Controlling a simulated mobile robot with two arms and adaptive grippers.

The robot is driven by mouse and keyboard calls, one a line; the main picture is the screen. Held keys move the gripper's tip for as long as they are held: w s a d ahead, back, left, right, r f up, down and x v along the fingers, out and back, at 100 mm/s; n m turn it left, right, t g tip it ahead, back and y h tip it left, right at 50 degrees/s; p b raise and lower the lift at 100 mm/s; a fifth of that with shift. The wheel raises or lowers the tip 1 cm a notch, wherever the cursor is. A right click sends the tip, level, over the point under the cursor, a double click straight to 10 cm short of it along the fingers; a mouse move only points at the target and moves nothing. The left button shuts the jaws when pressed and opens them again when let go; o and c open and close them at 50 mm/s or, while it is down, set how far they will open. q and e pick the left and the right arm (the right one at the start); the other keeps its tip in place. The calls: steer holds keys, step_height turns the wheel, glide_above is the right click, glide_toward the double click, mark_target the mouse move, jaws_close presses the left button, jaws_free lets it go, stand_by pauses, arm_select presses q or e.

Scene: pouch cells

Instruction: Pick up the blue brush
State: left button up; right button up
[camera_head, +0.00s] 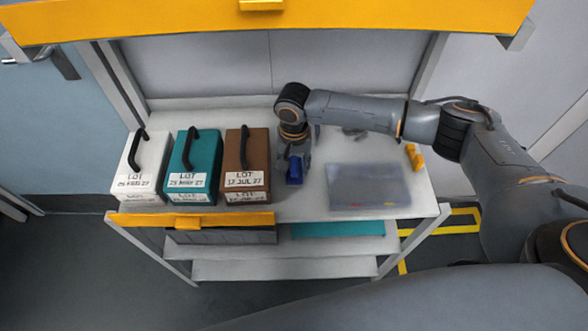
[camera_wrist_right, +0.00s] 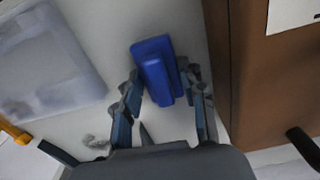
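The blue brush (camera_head: 294,172) is at my right gripper (camera_head: 294,160) above the white table top, just right of the brown box. In the right wrist view the brush (camera_wrist_right: 158,72) lies between the two fingertips of my right gripper (camera_wrist_right: 162,82), one finger on each side. The fingers are spread about as wide as the brush and stand very close to it; whether both press on it is not clear. The gripper hides part of the brush in the head view. My left gripper is not in view.
White, teal (camera_head: 188,165) and brown (camera_head: 246,163) handled boxes stand in a row on the left; the brown one is close to my gripper. A translucent tray (camera_head: 369,186) lies to the right. A yellow object (camera_head: 414,156) is at the right edge. A yellow beam (camera_head: 130,22) crosses overhead.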

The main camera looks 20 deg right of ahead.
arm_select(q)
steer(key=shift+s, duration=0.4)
arm_select(e)
steer(key=shift+c, duration=0.4)
steer(key=shift+r, duration=0.15)
steer(key=shift+r, duration=0.2)
step_height(320, 180, up, 2)
steer(key=shift+w+r, duration=0.1)
steer(key=s+r, duration=0.1)
steer(key=s+a+r, duration=0.1)
steer(key=r, duration=0.1)
steer(key=s+a+r, duration=0.1)
steer(key=r, duration=0.1)
steer(key=shift+s+b, duration=0.35)
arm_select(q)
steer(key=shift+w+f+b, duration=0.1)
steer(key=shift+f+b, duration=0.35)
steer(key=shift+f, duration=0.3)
arm_select(e)
steer(key=s+a+r, duration=0.4)
steer(key=s+r, duration=0.1)
steer(key=s, duration=0.3)
steer(key=shift+s+a, duration=0.35)
steer(key=shift+s, duration=0.05)
steer(key=shift+r, duration=0.1)
